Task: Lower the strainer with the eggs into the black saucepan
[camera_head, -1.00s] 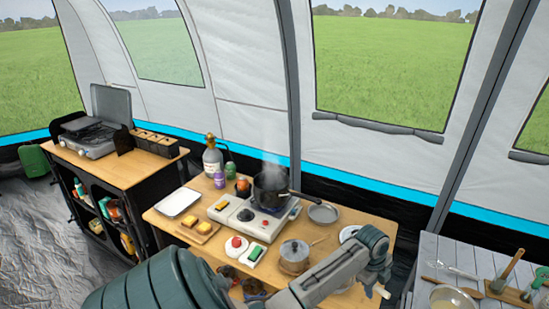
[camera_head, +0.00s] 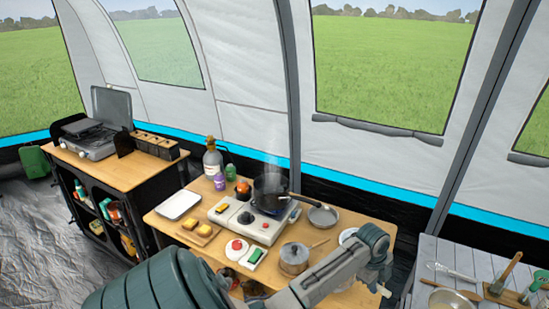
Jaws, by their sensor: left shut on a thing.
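The black saucepan (camera_head: 270,190) stands on the burner of the white stove (camera_head: 246,220), with steam above it and its handle pointing right. My left arm reaches in from the bottom left. Its gripper (camera_head: 382,281) is at the table's front right, well to the right of and nearer than the saucepan. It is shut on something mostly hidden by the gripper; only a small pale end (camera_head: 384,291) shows. I cannot make out the strainer or the eggs for certain. My right gripper is out of view.
A grey pot (camera_head: 294,259) stands in front of the stove, close to my left arm. A flat grey round pan or lid (camera_head: 322,216) lies right of the saucepan. A white tray (camera_head: 179,204) and a board with yellow pieces (camera_head: 195,232) are at left.

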